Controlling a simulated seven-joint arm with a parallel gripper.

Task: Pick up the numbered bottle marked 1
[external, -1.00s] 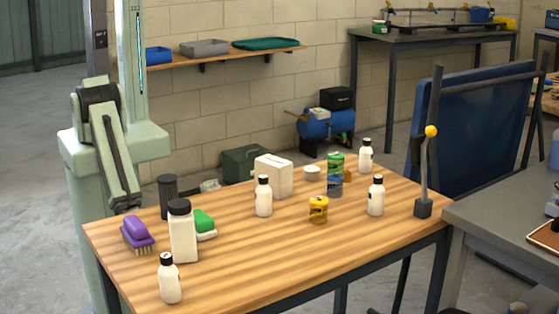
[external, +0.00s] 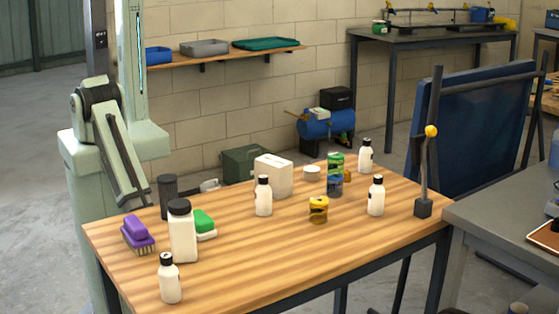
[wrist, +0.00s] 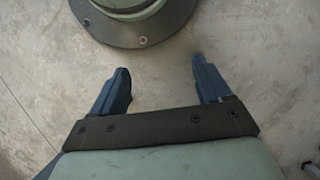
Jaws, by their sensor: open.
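Several small white bottles with black caps stand upright on the wooden table. One bottle (external: 170,283) is at the near left corner, one (external: 263,199) near the middle, one (external: 376,199) at the right, and one (external: 365,158) at the far right. Any numbers on them are too small to read, so I cannot tell which is marked 1. My gripper (wrist: 160,72) is open and empty in the wrist view, above bare concrete floor. In the external view my arm hangs at the table's left end, and the fingers cannot be made out.
The front middle is clear.

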